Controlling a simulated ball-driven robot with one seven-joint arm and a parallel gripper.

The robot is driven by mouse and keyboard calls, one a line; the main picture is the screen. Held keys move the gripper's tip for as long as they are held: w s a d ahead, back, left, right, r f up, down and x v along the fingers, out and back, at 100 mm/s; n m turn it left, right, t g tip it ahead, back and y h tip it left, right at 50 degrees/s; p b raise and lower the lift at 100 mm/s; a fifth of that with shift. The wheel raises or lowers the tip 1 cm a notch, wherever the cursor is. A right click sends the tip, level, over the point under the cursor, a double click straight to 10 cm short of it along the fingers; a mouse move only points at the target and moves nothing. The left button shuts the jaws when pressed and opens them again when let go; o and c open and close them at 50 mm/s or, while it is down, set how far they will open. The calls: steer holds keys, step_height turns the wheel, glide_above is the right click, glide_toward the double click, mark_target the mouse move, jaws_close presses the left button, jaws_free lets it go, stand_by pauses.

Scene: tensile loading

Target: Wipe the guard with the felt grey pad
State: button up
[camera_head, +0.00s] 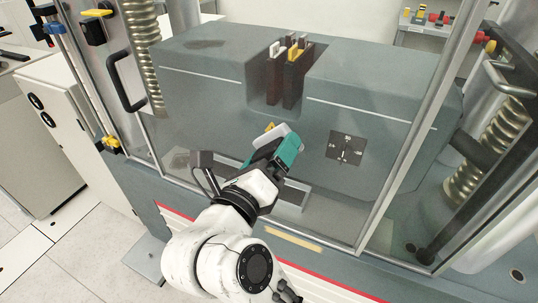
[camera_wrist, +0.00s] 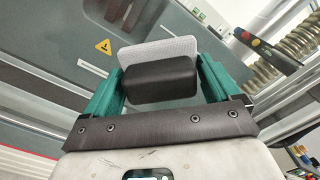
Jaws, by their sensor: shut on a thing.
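My gripper (camera_head: 278,151) reaches up in front of the clear guard (camera_head: 418,125) of the testing machine. In the wrist view, its two teal fingers (camera_wrist: 160,82) are shut on the dark block of the felt grey pad, one finger on each side. The pad's light grey face (camera_wrist: 158,50) shows beyond the block and, in the head view, as a pale piece (camera_head: 270,135) at the fingertips. Faint dark smudges (camera_head: 205,44) show at upper left and lower left of the guard area. I cannot tell whether the pad touches the guard.
A black handle (camera_head: 122,82) stands on the guard's left side. A ribbed column (camera_head: 478,165) is at right. Behind the guard are a grey machine body and brown grips (camera_head: 289,78). A yellow warning triangle (camera_wrist: 103,46) shows in the wrist view.

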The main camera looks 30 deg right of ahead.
steer(key=shift+w+d, duration=0.1)
steer(key=s+d+p, duration=0.2)
steer(key=s, duration=0.1)
steer(key=shift+s+d, duration=0.1)
steer(key=shift+s, duration=0.1)
stand_by(0.4)
steer(key=shift+w+a, duration=0.45)
steer(key=shift+w, duration=0.45)
steer(key=shift+w+a, duration=0.45)
steer(key=shift+w, duration=0.4)
steer(key=shift+c, duration=0.3)
steer(key=shift+p+v, duration=0.4)
steer(key=shift+v, duration=2.65)
steer(key=shift+a, duration=0.1)
